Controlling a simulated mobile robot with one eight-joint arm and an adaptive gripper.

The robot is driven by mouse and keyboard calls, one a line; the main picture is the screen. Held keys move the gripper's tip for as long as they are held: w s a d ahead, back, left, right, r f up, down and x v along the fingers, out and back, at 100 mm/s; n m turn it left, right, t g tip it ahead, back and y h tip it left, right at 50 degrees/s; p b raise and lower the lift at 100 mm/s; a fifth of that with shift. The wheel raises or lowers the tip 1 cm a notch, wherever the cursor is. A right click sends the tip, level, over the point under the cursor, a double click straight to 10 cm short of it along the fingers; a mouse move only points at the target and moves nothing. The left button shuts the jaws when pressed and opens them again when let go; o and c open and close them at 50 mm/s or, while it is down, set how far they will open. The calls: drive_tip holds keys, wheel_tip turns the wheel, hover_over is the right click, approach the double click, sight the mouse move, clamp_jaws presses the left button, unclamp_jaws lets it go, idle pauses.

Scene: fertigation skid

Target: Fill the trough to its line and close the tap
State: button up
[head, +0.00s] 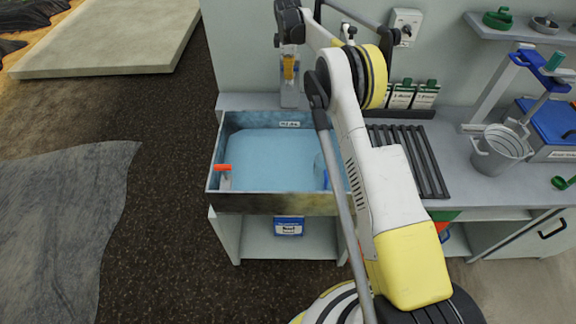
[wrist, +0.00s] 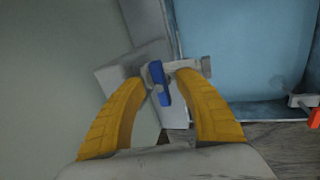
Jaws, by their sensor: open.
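The trough (head: 213,172) is a pale box with a light blue inside, left of my arm in the head view; its corner fills the upper right of the wrist view (wrist: 240,50). A small label (head: 289,124) is on its back wall; I cannot read a line or be sure of the water level. The tap, with a blue lever (wrist: 160,88) and grey body (wrist: 206,66), shows in the wrist view. My gripper (wrist: 159,80) is open, its yellow fingers either side of the lever, with no clear grip. In the head view my gripper (head: 289,70) hangs above the trough's back edge and hides the tap.
An orange-topped piece (head: 222,168) sits at the trough's left wall. Right of my arm are a black slatted rack (head: 425,160), a grey bucket (head: 499,152) and a blue device (head: 555,120). Green-capped packs (head: 425,95) stand behind. Dark floor lies open at left.

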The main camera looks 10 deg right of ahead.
drive_tip(key=shift+r+p, duration=1.5)
drive_tip(key=shift+r, duration=1.8)
drive_tip(key=shift+s, duration=0.1)
drive_tip(key=s+a+r+m+t+b, duration=0.15)
drive_tip(key=s+r+m+b, duration=0.3)
drive_tip(key=s, duration=0.75)
drive_tip(key=s+a+r+m+t+b, duration=0.1)
drive_tip(key=s+a+r+m+b, duration=0.15)
drive_tip(key=s+r+b, duration=0.65)
drive_tip(key=s+f+m+b, duration=0.2)
drive_tip(key=s+f, duration=0.4)
drive_tip(key=s, duration=0.4)
drive_tip(key=s+f+m+t+b, duration=0.1)
drive_tip(key=s+f+m, duration=0.1)
drive_tip(key=s+f, duration=0.5)
drive_tip(key=s+f+m+y+b, duration=0.1)
drive_tip(key=s+f, duration=0.5)
drive_tip(key=s, duration=0.8)
drive_tip(key=shift+s+a+f+m+b, duration=0.3)
drive_tip(key=shift+a+m+b, duration=0.15)
drive_tip(key=shift+m+b, duration=0.5)
